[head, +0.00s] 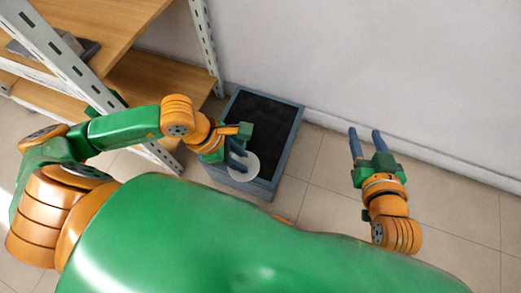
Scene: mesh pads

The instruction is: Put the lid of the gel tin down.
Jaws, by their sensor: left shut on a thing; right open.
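A pale, round, flat disc, which looks like the lid of the gel tin (246,171), is at the fingers of my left gripper (239,157). The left gripper is shut on it, over the near part of a dark crate. The fingers and wrist cover part of the lid. I cannot make out a separate gel tin. My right gripper (366,142) is open and empty, to the right of the crate and pointing toward the wall.
The blue-grey crate (297,125) stands on the tiled floor by the white wall and has a black inside. A wooden shelf unit (160,84) with grey metal posts is at the left, close to my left arm. Floor (325,205) right of the crate is clear.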

